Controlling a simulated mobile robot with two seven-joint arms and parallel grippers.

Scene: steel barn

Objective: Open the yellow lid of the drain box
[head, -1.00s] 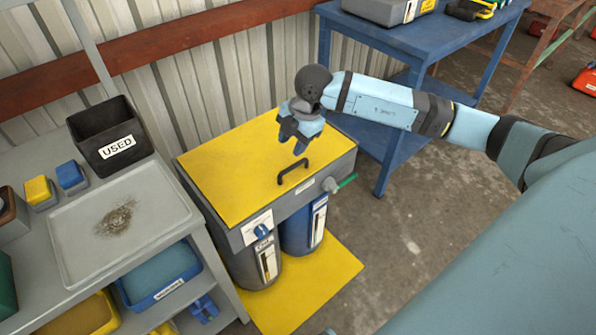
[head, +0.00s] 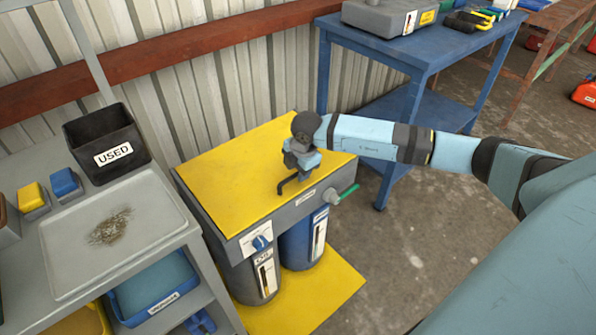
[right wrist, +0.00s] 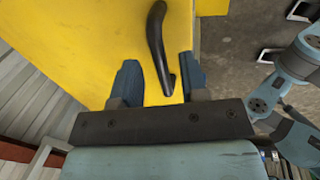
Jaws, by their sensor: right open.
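The yellow lid (head: 235,175) lies flat and closed on the grey drain box (head: 222,232). A black handle (head: 287,187) stands near the lid's front right edge, partly hidden by my gripper in the head view. My right gripper (head: 297,172) is over the lid at the handle. In the right wrist view the right gripper (right wrist: 160,85) is open, with its two blue-grey fingers apart. The handle (right wrist: 158,45) lies ahead, its near end between the fingertips and closer to the right one. I cannot tell whether they touch. My left gripper is not in view.
A grey bench (head: 60,270) with a black "USED" bin (head: 105,150) stands left of the box. A blue table (head: 415,48) stands behind to the right. Two canisters, one blue (head: 303,243), stand below.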

